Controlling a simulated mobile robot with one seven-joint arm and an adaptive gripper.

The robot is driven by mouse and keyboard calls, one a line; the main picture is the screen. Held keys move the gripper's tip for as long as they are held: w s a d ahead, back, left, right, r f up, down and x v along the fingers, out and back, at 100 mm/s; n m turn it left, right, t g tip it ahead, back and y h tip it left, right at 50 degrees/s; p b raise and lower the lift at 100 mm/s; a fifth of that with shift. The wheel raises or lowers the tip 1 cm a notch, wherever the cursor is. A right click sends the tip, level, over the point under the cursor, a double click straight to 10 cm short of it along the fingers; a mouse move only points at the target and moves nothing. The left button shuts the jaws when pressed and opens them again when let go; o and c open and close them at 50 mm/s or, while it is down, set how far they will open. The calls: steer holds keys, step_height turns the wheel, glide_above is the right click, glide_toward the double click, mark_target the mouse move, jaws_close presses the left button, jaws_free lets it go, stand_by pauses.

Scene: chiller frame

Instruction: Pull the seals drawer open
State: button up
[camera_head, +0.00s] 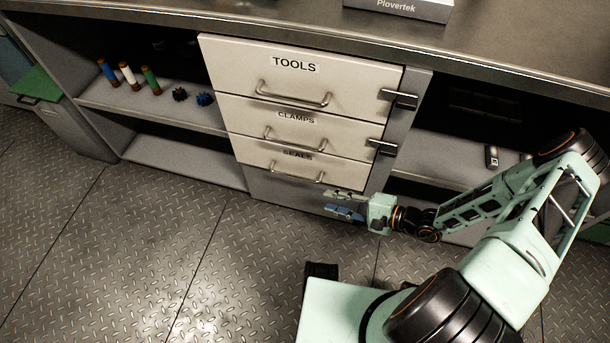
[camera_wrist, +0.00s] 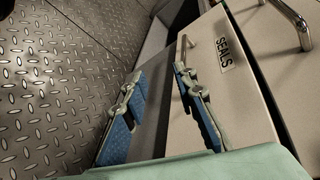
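The seals drawer (camera_head: 254,156) is the lowest of the labelled drawers in the cabinet, and its front looks flush with the others. It has a metal bar handle (camera_head: 297,176) below its label. In the wrist view, the SEALS label (camera_wrist: 226,53) faces me, and the drawer's handle (camera_wrist: 182,48) shows beyond my fingertips. My gripper (camera_head: 327,202) is low, in front of the cabinet, to the right of and below the handle. In the wrist view, my gripper (camera_wrist: 158,74) has its blue-padded fingers apart with nothing between them. It appears clear of the handle.
The clamps drawer (camera_head: 245,115) and tools drawer (camera_head: 230,70) are above, both shut. Metal latches (camera_head: 398,98) stick out at their right edge. The patterned metal floor (camera_head: 150,240) in front is clear.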

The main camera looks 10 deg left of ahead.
mark_target(302, 179)
steer(key=w+a+m+t+b, duration=0.1)
steer(key=w+a, duration=0.1)
steer(key=a, duration=0.2)
steer(key=w+a+f+m+t+b, duration=0.1)
steer(key=w+a, duration=0.1)
steer(key=a, duration=0.2)
steer(key=w+a+m+b, duration=0.1)
steer(key=w+a, duration=0.2)
steer(key=a, duration=0.1)
steer(key=shift+a+f+t, duration=0.35)
steer(key=shift+t, duration=0.05)
steer(key=shift+w, duration=0.1)
jaws_close()
